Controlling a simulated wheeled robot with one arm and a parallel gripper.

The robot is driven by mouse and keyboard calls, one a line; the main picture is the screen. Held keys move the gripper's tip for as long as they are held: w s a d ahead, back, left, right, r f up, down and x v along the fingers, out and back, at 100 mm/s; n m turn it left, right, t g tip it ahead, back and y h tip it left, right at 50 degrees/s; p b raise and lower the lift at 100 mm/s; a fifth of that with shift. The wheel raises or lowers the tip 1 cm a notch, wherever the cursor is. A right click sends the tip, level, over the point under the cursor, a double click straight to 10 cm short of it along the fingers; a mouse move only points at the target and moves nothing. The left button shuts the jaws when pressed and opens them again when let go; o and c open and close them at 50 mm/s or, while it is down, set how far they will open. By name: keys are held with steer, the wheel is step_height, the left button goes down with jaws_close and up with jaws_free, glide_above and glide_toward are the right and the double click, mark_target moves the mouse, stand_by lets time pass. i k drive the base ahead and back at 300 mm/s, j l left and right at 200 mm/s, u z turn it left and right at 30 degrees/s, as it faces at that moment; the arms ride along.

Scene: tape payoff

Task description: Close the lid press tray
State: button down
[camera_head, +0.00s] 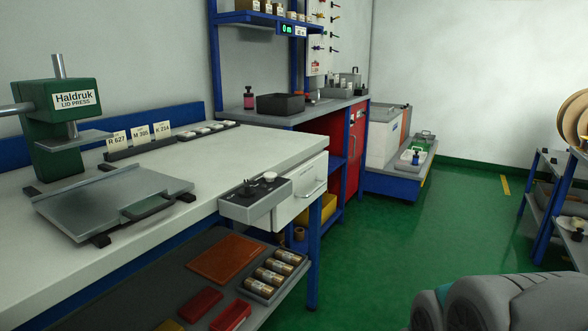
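The green lid press (62,112), labelled "Haldruk LID PRESS", stands on the white workbench at the left. Its flat grey metal tray (95,200) lies in front of the press, pulled out toward the bench's front edge on dark rails. The tray's loop handle (148,207) is at its front right side. The tray top looks bare. My gripper is not in view; only a rounded grey part of my own body shows at the bottom right, well apart from the tray.
Upright cards and a row of small items (208,129) stand behind the tray on the workbench (250,146). A control box (255,198) and a white drawer (305,190) project from its front. A lower shelf holds red boxes and rolls. Green floor (400,235) is clear to the right.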

mark_target(83, 209)
steer(key=u, duration=1.4)
